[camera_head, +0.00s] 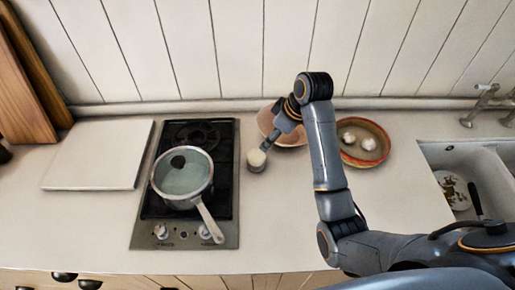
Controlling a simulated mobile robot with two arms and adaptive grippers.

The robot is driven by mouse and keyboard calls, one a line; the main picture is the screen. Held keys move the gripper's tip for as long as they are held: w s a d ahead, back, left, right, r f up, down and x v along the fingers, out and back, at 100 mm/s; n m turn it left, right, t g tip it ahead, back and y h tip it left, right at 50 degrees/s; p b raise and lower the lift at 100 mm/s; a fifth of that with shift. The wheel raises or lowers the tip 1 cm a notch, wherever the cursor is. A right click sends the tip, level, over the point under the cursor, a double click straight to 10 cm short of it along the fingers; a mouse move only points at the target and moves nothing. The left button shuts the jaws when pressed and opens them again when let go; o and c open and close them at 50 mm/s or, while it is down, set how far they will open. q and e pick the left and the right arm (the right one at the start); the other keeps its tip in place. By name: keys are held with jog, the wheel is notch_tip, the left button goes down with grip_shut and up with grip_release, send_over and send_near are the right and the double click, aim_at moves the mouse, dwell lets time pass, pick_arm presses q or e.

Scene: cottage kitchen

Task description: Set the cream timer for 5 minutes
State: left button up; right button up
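The cream timer (257,157) stands on the counter just right of the hob. Its round cream top faces up, and its lower side looks greyish. My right gripper (266,147) comes down from the upper right and its end is right at the timer's upper right edge. I cannot tell whether it touches the timer. The fingers are too small and dark to tell whether they are open or shut. My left gripper is not in view.
A lidded pot (181,176) sits on the hob (146,208), its handle pointing to the lower right. A pinkish bowl (294,139) is behind my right gripper. A bowl with white items (381,150) and a sink (437,157) lie right. A white board (95,155) lies left.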

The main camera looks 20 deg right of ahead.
jog(key=p, duration=0.1)
send_near(259, 156)
jog(key=f, duration=0.2)
jog(key=w+f, duration=0.1)
jog(key=a+f+p, duration=0.1)
jog(key=f, duration=0.1)
jog(key=shift+w+a, duration=0.2)
jog(key=shift+w, duration=0.2)
jog(key=x, duration=0.3)
jog(key=shift+f, duration=0.1)
jog(key=shift+w+f, duration=0.1)
jog(key=shift+f, duration=0.2)
jog(key=shift+c, duration=0.4)
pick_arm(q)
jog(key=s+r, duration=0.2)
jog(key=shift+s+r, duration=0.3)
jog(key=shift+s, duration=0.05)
pick_arm(e)
jog(key=c, duration=0.8)
jog(key=shift+a, duration=0.1)
